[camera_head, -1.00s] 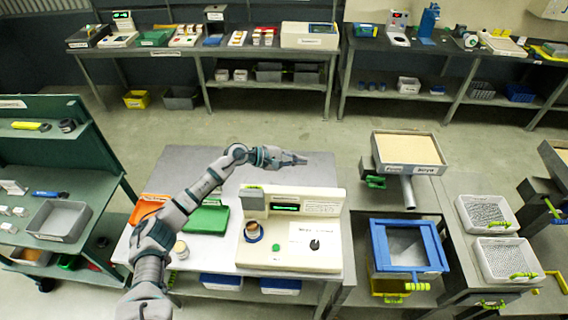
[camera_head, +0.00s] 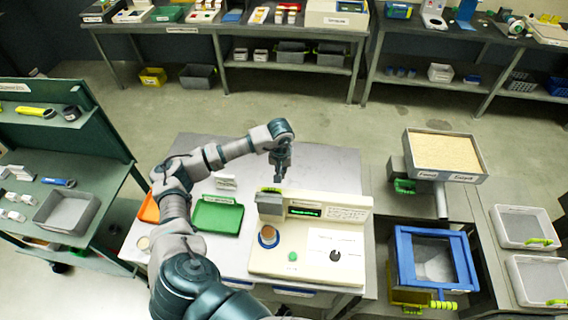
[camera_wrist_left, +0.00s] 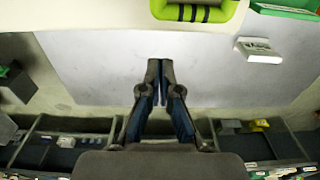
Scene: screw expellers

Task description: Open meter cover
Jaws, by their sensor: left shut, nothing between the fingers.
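The cream meter (camera_head: 310,262) stands on the light work table, with a lit green display and a green button. Its grey cover (camera_head: 270,206) is a box at the upper left of the housing and looks closed. A yellow-green handle (camera_head: 269,190) is on its top; the handle (camera_wrist_left: 195,10) also shows at the top edge of the left wrist view, with dark bands. My left gripper (camera_head: 278,180) points down just behind the handle, apart from it. In the left wrist view, its fingertips (camera_wrist_left: 160,64) are together and empty. My right gripper is out of view.
A copper-coloured cup (camera_head: 268,237) sits in front of the cover. A green tray (camera_head: 217,216) and a white block (camera_head: 226,181) lie to its left. A blue-framed bin (camera_head: 435,260) stands right of the table. The tabletop behind the meter is clear.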

